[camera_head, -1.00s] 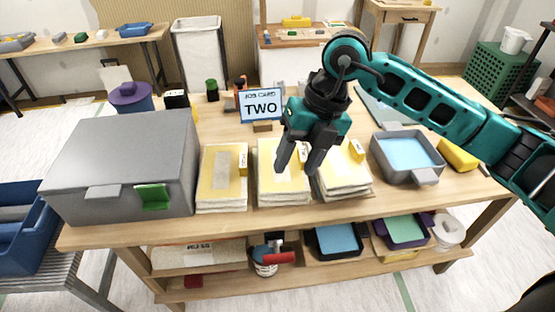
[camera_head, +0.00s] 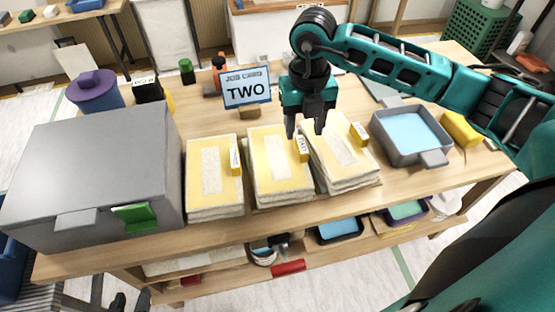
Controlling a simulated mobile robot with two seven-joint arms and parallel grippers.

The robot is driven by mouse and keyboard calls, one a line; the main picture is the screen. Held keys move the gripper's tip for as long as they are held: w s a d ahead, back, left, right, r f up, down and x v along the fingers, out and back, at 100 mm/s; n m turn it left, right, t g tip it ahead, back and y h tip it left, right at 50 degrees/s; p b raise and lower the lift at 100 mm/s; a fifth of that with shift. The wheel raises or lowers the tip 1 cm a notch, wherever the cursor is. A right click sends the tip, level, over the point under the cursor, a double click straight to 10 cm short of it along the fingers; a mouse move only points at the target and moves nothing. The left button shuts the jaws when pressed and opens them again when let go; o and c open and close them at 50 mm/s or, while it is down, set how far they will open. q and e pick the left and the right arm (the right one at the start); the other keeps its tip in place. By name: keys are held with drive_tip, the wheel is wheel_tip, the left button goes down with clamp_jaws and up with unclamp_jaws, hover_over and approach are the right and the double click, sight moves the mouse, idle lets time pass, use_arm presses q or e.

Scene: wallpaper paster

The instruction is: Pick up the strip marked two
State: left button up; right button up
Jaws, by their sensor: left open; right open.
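Three stacks of yellow-and-cream strips lie side by side on the wooden workbench: a left stack (camera_head: 209,182), a middle stack (camera_head: 275,172) and a right stack (camera_head: 338,150). Each has a small yellow tag; the middle stack's tag (camera_head: 302,148) seems to read TWO, and the others are too small to read. The job card (camera_head: 247,91) behind them reads TWO. My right gripper (camera_head: 305,129) is open and empty, fingers down, over the far edges of the middle and right stacks. My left gripper (camera_head: 131,301) is open at the bottom edge, in front of the bench, mostly cut off.
A large grey box (camera_head: 100,165) with a green latch stands left of the stacks. A grey tray (camera_head: 437,157) with blue liquid and a yellow block (camera_head: 461,130) stand to the right. A purple pot (camera_head: 97,92) and small bottles stand behind. A shelf below holds more trays.

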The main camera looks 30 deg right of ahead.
sight(302, 144)
drive_tip(key=shift+w+f, duration=0.1)
drive_tip(key=shift+f, duration=2.6)
clamp_jaws()
